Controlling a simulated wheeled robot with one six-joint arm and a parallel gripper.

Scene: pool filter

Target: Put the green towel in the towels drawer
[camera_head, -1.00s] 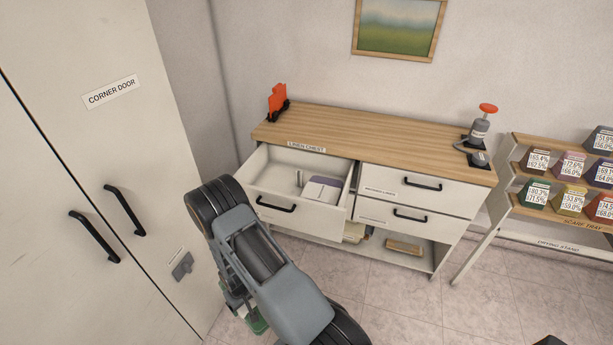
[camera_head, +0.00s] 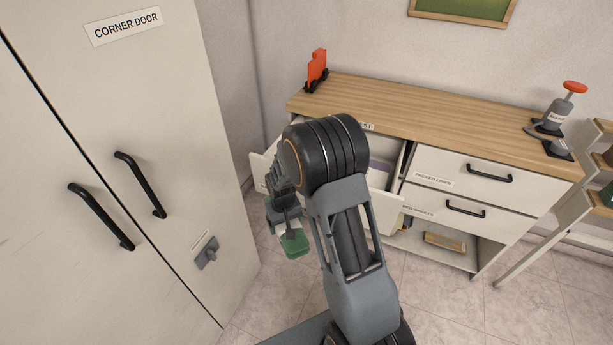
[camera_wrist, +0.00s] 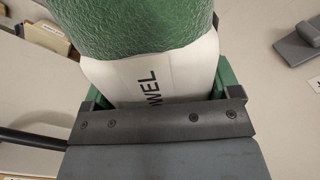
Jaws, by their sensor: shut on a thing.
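The green towel (camera_head: 294,243) hangs from my gripper (camera_head: 285,218) in front of the open drawer, left of centre in the head view. The open drawer (camera_head: 386,212) of the linen chest sticks out behind my arm, with a purple-grey folded thing (camera_head: 379,172) inside. My arm hides most of the drawer and its front, so I cannot read a label on it.
The linen chest top (camera_head: 420,115) bears an orange-red object (camera_head: 317,70) and a pump-like device (camera_head: 555,115). Two shut drawers (camera_head: 460,178) are at right, above an open shelf. The corner door cabinet (camera_head: 130,130) stands close on the left. Tiled floor is clear in front.

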